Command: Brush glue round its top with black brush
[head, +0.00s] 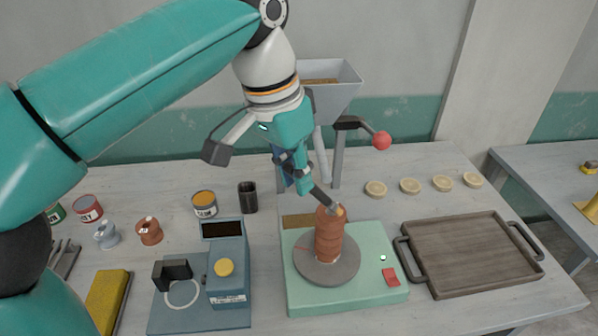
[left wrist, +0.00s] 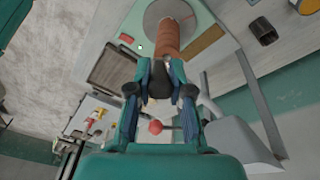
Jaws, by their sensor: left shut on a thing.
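A ridged reddish-brown cylinder (head: 329,240) stands upright on a round grey wheel (head: 327,268) of a pale green machine (head: 345,290). My left gripper (head: 300,172) is above it and shut on a black brush (head: 321,197), which slants down to the right. The brush's end is at the cylinder's top rim; whether it touches I cannot tell. My right gripper is in neither view.
A blue-grey device (head: 227,275) and black cup (head: 248,197) stand left of the machine, with several tins beyond. A wooden tray (head: 470,255) lies right. A hopper (head: 330,85) and red-knobbed lever (head: 381,140) stand behind. Several pale discs (head: 410,186) lie back right.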

